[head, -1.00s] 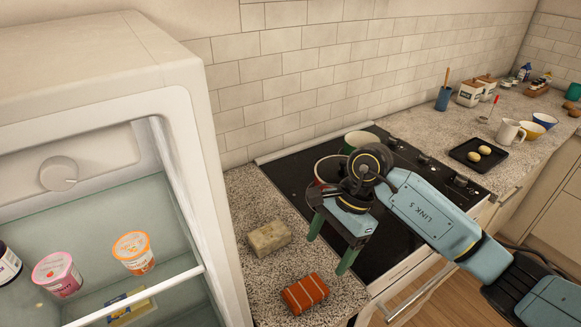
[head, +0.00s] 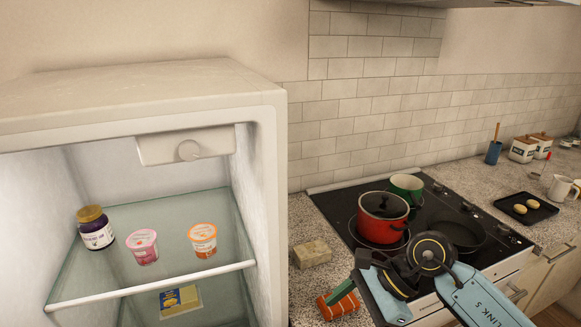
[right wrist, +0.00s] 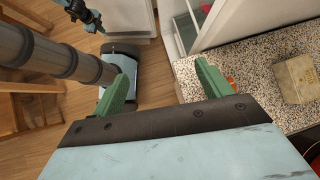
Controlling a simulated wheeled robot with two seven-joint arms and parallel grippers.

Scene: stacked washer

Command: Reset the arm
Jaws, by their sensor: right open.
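My right arm enters the head view from the lower right, bent in front of the stove. Its gripper (head: 346,291) hangs over the counter's front edge beside the orange-red packet (head: 345,307), which it partly covers. In the right wrist view the two green fingers of this gripper (right wrist: 164,75) are spread wide with nothing between them. Floor and the counter edge show beyond them. A dark blue-black part at the top left of the right wrist view may be my left gripper (right wrist: 84,12); its fingers are not clear. My left arm is not in the head view.
The open fridge (head: 268,150) stands left, with jars and cups on its glass shelf. A tan block (head: 312,253) lies on the counter. The stove (head: 340,215) holds a red pot (head: 383,214), a green pot (head: 406,187) and a dark pan (head: 456,235).

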